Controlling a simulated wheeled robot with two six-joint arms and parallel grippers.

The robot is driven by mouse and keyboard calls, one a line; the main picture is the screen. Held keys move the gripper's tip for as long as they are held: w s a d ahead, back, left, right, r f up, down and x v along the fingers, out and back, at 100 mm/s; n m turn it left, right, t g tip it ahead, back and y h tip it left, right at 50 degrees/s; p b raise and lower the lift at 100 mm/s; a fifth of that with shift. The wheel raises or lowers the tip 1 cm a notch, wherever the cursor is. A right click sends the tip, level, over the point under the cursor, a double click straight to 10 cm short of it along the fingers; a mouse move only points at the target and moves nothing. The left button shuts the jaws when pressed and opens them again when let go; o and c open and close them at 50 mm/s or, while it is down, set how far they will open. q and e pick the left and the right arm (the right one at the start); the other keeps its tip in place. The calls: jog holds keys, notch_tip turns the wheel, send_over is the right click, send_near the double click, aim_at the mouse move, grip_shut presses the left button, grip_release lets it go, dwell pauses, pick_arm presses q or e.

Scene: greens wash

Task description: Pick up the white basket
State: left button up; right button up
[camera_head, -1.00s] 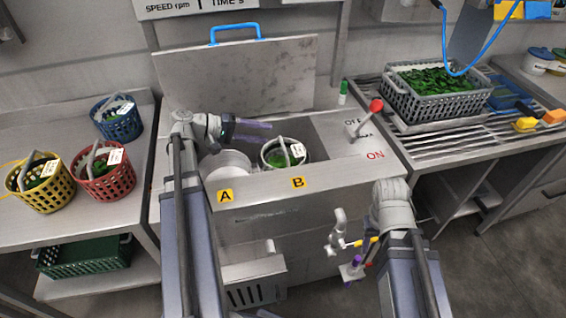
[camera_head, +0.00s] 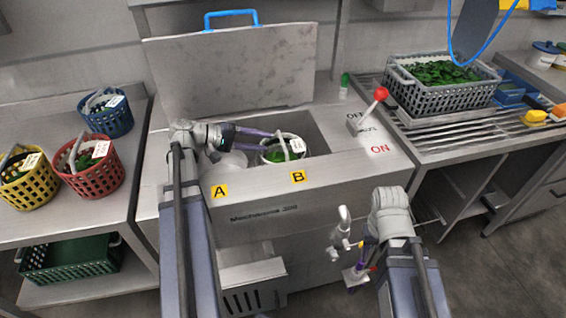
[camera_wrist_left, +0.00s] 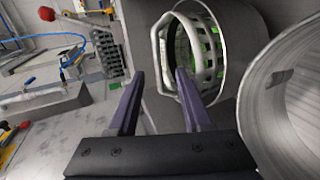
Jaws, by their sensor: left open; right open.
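The white basket (camera_head: 268,156) holds greens and carries a white tag. It sits in the well marked B of the steel machine, with its handle raised. My left gripper (camera_head: 262,142) reaches in from the left at the basket's upper rim. In the left wrist view the white basket (camera_wrist_left: 205,50) lies just beyond the open fingers of my left gripper (camera_wrist_left: 158,95), with its handle close to the fingertips. Whether a finger touches the handle I cannot tell. My right gripper (camera_head: 352,258) hangs low in front of the machine, empty and open.
An empty round well (camera_head: 228,163) is beside the basket at A. The raised lid (camera_head: 235,75) stands behind, and a red-knobbed lever (camera_head: 380,94) stands to the right. Blue (camera_head: 106,115), red (camera_head: 92,170) and yellow (camera_head: 28,180) baskets stand on the left counter. A grey crate (camera_head: 440,90) is at right.

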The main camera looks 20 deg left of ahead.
aim_at(282, 141)
pick_arm(q)
jog(key=shift+b+x, duration=1.1)
jog(key=shift+x, duration=2.65)
jog(key=shift+w+a+r, duration=0.15)
jog(key=shift+w, duration=0.05)
grip_shut()
